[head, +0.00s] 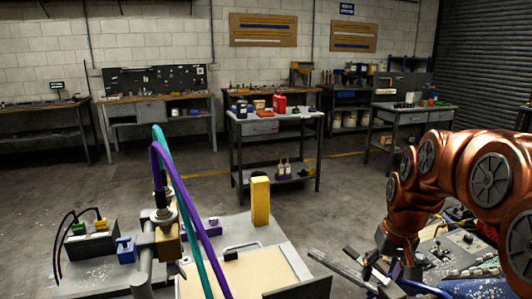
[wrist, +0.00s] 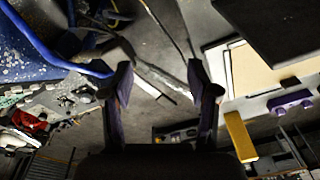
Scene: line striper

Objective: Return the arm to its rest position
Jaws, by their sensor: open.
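My gripper (head: 370,270) is at the lower right of the head view, at the end of my copper-coloured arm. In the wrist view my gripper (wrist: 161,80) shows two dark fingers set wide apart. It is open, with nothing between the fingertips but the grey floor and some thin rods farther below. In the head view the arm is bent, with its wrist end pointing down between the grey machine top and a cluttered surface on the right.
A grey machine top (head: 110,273) with purple and teal hoses (head: 184,215) and a yellow upright block (head: 260,201) stands left of my gripper. Cluttered parts (head: 470,262) lie below my arm. A workbench (head: 275,117) stands behind, with open floor (head: 345,200) between.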

